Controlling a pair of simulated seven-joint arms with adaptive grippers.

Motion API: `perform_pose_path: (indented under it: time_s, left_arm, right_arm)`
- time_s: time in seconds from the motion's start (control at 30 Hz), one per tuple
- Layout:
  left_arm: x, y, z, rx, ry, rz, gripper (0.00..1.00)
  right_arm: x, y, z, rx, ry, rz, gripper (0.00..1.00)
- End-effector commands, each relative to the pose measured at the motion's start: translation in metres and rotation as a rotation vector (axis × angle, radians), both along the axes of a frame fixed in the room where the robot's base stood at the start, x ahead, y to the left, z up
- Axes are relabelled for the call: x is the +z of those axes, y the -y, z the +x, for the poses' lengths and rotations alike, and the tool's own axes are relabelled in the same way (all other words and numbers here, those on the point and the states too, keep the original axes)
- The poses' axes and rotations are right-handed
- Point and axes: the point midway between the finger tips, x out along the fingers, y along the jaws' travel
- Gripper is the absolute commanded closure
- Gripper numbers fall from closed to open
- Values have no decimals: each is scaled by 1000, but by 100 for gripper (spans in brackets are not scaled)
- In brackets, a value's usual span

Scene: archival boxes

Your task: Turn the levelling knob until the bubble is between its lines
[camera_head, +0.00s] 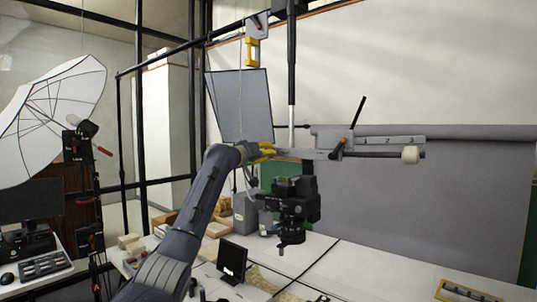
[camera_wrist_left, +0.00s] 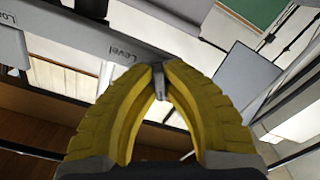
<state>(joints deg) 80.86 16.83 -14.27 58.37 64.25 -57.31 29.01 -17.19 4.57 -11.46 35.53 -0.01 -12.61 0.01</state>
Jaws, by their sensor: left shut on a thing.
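My left gripper (camera_head: 266,151) reaches the left end of a grey horizontal bar (camera_head: 385,142) that carries a hanging black camera (camera_head: 293,208). In the left wrist view its yellow fingers (camera_wrist_left: 160,84) are shut on a small grey knob (camera_wrist_left: 160,96), just below the word "Level" on the bar. Only part of the knob shows between the fingertips. In the head view the fingers cover the knob. I cannot make out a bubble or its lines in either view. My right gripper is in neither view.
A black lever (camera_head: 347,134) and a pale round knob (camera_head: 410,154) are on the bar's right part. Below stand a small monitor (camera_head: 232,260) and a white table (camera_head: 390,277). A yellow-edged strip (camera_head: 467,292) lies at the bottom right. A white umbrella (camera_head: 50,120) is at left.

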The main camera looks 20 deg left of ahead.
Motion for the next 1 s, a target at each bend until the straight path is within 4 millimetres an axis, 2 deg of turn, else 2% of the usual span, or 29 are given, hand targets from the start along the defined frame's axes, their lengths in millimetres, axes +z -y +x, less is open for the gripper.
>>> perform_pose_path:
  time_s: [0.67,0.7,0.87,1.0]
  left_arm:
    - [-4,1,1,0,16,57,100]
    - [-4,1,1,0,16,57,87]
    - [-3,1,1,-1,17,57,68]
    - [-2,0,1,0,19,56,67]
  right_arm:
    - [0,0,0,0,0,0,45]
    - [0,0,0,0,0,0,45]
    - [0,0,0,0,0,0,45]
    - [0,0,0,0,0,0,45]
